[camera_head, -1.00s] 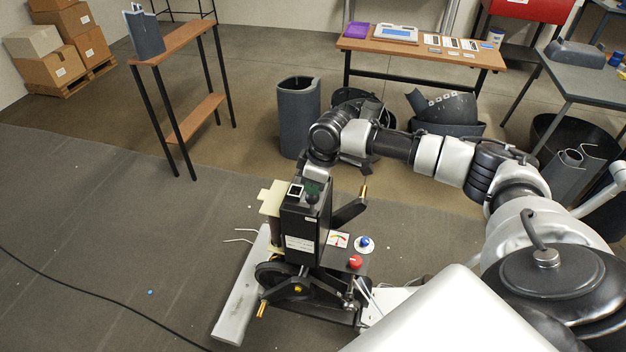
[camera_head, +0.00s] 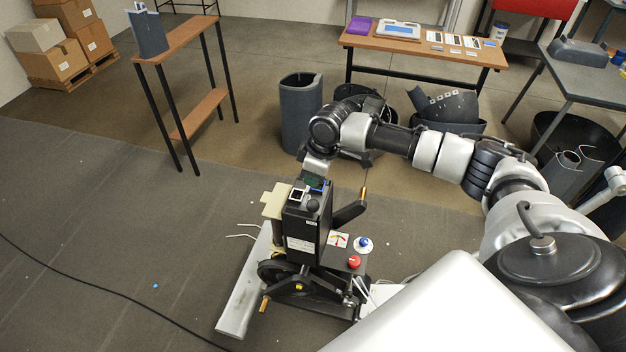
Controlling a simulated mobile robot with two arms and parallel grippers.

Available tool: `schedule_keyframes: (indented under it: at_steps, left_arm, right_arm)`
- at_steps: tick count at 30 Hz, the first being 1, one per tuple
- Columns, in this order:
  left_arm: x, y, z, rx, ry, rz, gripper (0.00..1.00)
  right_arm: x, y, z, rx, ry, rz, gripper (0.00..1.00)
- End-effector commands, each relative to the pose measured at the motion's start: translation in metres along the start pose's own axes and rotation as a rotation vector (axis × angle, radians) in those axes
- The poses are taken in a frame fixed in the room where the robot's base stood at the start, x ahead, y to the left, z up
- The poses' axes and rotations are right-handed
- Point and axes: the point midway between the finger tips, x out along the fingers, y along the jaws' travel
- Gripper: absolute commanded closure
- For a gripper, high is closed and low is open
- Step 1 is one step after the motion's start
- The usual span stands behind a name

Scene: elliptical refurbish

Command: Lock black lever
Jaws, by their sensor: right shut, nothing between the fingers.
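A black machine (camera_head: 300,235) stands upright at the lower middle of the view. A black lever (camera_head: 349,213) with a brass tip sticks out from its right side, angled up and to the right. Another brass-tipped handle (camera_head: 264,304) points down at its lower left. My right gripper (camera_head: 312,184) points down at the top of the machine, left of the black lever and apart from it. It is shut and empty. Its fingertips are small and partly hidden, so I cannot tell whether they touch the machine. My left gripper is out of view.
A red knob (camera_head: 354,262) and a blue knob (camera_head: 362,243) sit on the machine's right side. A wooden table (camera_head: 410,50) and dark bins stand behind. A tall narrow shelf (camera_head: 180,45) stands at the left. The grey floor mat (camera_head: 90,230) is mostly clear, with a cable across it.

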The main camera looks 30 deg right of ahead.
Motion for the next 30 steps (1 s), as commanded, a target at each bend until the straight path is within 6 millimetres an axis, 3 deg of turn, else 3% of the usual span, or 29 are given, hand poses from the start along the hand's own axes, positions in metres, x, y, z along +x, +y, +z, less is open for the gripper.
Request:
schedule_keyframes:
  at_steps: [1, 3, 12, 30]
  left_arm:
    - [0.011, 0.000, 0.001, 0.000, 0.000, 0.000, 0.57]
    - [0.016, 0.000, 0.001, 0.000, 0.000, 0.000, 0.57]
    - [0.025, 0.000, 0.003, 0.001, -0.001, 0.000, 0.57]
    - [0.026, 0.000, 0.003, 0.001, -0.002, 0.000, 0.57]
  right_arm:
    - [-0.007, 0.002, 0.002, -0.001, 0.003, 0.006, 1.00]
    - [-0.024, 0.002, 0.002, -0.001, 0.004, 0.006, 1.00]
    - [-0.072, 0.002, 0.001, 0.001, 0.001, 0.004, 1.00]
    - [-0.081, 0.001, 0.001, 0.000, 0.001, 0.002, 1.00]
